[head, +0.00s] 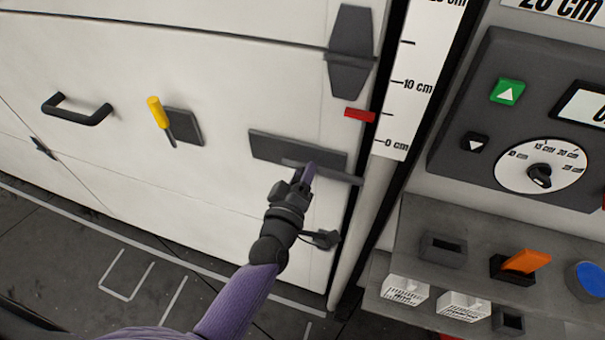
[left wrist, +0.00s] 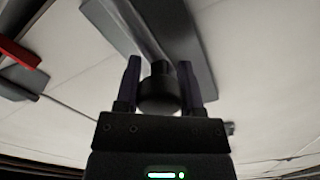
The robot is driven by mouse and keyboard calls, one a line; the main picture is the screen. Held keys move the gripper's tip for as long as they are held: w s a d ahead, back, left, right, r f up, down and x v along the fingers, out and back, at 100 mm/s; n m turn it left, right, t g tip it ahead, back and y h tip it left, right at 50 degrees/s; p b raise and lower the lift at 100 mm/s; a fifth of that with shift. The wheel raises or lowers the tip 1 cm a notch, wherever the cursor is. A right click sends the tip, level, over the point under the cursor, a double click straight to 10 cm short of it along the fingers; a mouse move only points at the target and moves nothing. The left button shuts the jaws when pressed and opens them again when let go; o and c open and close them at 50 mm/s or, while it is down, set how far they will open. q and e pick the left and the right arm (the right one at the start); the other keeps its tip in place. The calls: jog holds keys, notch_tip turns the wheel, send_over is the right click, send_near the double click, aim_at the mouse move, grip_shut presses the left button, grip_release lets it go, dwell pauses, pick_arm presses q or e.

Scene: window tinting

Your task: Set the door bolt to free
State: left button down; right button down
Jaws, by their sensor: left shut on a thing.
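The door bolt is a long dark grey plate (head: 275,148) with a lighter bar (head: 345,177) along its lower side, on the white door. The bar's right end sticks out past the plate to the dark gap at the door's edge. My left gripper (head: 301,176) is at the bolt's lower middle and hides the knob in the head view. In the left wrist view, my left gripper's fingers (left wrist: 160,88) stand on both sides of the bolt's round black knob (left wrist: 158,92), shut on it. The bolt plate (left wrist: 185,40) shows behind it. My right gripper is not in view.
A yellow-handled lever (head: 157,113) and a black handle (head: 77,110) are on the door to the left. A red marker (head: 360,115) sits near a height scale (head: 411,90). A control panel (head: 460,70) with a dial and an orange switch (head: 526,262) are at right.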

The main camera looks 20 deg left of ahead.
aim_at(280, 164)
pick_arm(q)
jog(key=a, duration=0.5)
jog(key=shift+w+a, duration=0.1)
